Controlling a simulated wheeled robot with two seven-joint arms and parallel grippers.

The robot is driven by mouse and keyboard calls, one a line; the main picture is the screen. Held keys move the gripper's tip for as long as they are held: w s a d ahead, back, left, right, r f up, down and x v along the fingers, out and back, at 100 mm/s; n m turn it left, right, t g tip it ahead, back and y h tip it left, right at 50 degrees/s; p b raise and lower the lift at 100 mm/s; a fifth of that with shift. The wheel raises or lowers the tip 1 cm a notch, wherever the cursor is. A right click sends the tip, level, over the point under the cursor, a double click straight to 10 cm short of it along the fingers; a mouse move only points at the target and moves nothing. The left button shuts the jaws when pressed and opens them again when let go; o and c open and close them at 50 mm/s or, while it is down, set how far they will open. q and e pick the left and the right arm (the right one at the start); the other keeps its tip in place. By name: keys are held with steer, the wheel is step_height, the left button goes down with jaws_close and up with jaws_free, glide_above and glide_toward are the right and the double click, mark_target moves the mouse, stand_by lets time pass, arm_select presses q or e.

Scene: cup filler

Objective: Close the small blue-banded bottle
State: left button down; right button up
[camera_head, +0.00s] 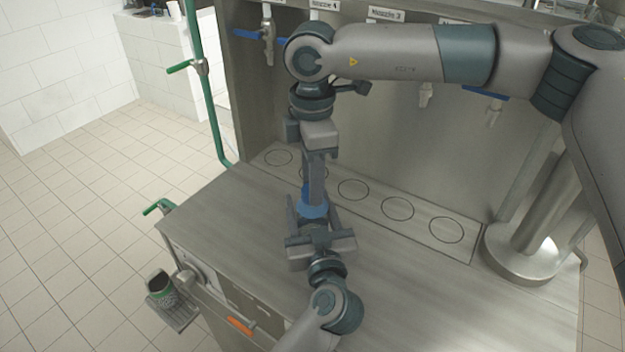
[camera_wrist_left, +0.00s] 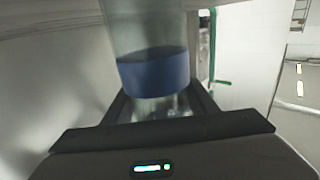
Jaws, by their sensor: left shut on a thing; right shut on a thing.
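The small blue-banded bottle (camera_head: 314,211) stands upright near the middle of the counter. It is largely hidden between my two grippers. In the left wrist view its clear body and wide blue band (camera_wrist_left: 153,71) show large. My left gripper (camera_head: 308,215) comes in from the front edge and is shut around the bottle, with a finger on either side. My right gripper (camera_head: 314,190) reaches down from above with its fingers at the bottle's top. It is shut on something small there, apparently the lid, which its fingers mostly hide.
Behind the bottle a metal strip (camera_head: 374,212) with several marked circles runs along the back panel. Taps with blue levers (camera_head: 250,35) hang above it. A thick metal post (camera_head: 545,215) stands at the right. The counter's left part is clear.

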steer(key=m, duration=0.3)
steer(key=o, duration=1)
steer(key=shift+r, duration=0.1)
steer(key=shift+r, duration=2.15)
steer(key=shift+c, duration=0.3)
